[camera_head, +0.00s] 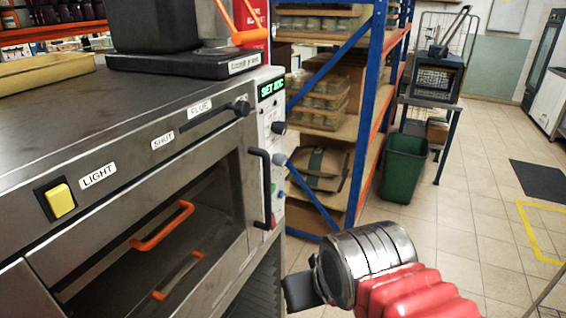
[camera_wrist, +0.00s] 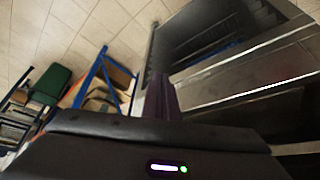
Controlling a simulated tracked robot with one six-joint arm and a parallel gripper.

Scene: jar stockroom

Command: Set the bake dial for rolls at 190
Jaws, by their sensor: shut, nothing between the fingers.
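The oven (camera_head: 130,150) fills the left of the head view. Its narrow control panel (camera_head: 264,118) is seen edge-on at the oven's right end. A small green-lit display (camera_head: 271,88) on it starts with "SET"; the rest is too small to read surely. Below it are a black knob (camera_head: 279,127) and a grey-blue knob (camera_head: 280,159); I cannot tell which is the bake dial, nor read any marks. My gripper (camera_head: 299,292) is low, right of the oven and apart from the panel. It is shut and empty; in the wrist view dark fingers (camera_wrist: 161,98) show.
A black door handle (camera_head: 262,188) sticks out beside the panel. A yellow switch (camera_head: 60,199) marked LIGHT and a flue lever (camera_head: 215,117) are on the oven front. A blue-and-orange shelf rack (camera_head: 365,105) and green bin (camera_head: 403,167) stand behind. Tiled floor at right is mostly clear.

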